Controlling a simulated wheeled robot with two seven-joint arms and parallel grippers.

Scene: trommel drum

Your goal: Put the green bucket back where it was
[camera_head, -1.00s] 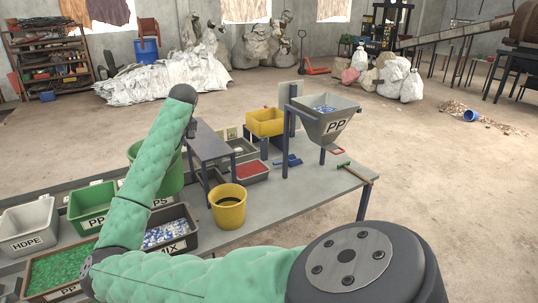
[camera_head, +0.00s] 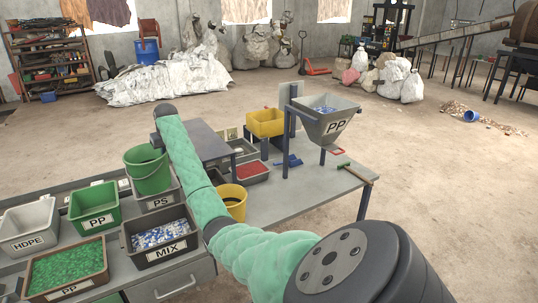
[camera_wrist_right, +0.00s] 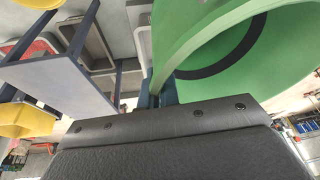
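The green bucket (camera_head: 148,172) is upright at the left of the table, at the back edge of the PS bin (camera_head: 160,200). I cannot tell whether its base touches anything. My right gripper (camera_head: 157,142) is at the right side of its rim. In the right wrist view the dark fingers (camera_wrist_right: 161,92) are closed on the wall of the green bucket (camera_wrist_right: 215,55), whose open inside fills the upper right. My left gripper is not in view.
Bins marked HDPE (camera_head: 29,246), PP (camera_head: 96,225) and MIX (camera_head: 160,258) stand close by. A yellow bucket (camera_head: 238,203) is partly behind my arm. A small grey stand (camera_head: 205,143) and the PP hopper (camera_head: 325,122) stand farther right. The table's right front is clear.

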